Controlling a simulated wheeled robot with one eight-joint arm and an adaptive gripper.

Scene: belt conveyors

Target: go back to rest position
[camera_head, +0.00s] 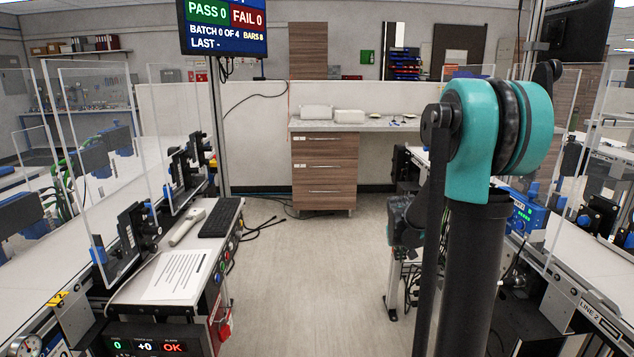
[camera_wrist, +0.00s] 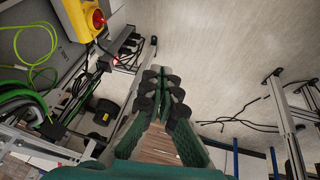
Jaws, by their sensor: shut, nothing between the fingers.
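My gripper (camera_wrist: 163,80) shows in the wrist view, with its dark green fingers and black joints drawn together. It is shut and nothing is visible between the fingertips. Pale floor (camera_wrist: 215,55) lies beyond it. In the head view my arm (camera_head: 480,260) stands upright at the right, with a teal joint at its top; the gripper itself cannot be seen there.
Conveyors with clear panels line both sides; the left one has a control bench (camera_head: 130,290) with a keyboard (camera_head: 221,217). A wooden cabinet (camera_head: 325,172) stands at the back. Floor between is open. Cables (camera_wrist: 245,118) and a yellow box (camera_wrist: 76,20) flank the gripper.

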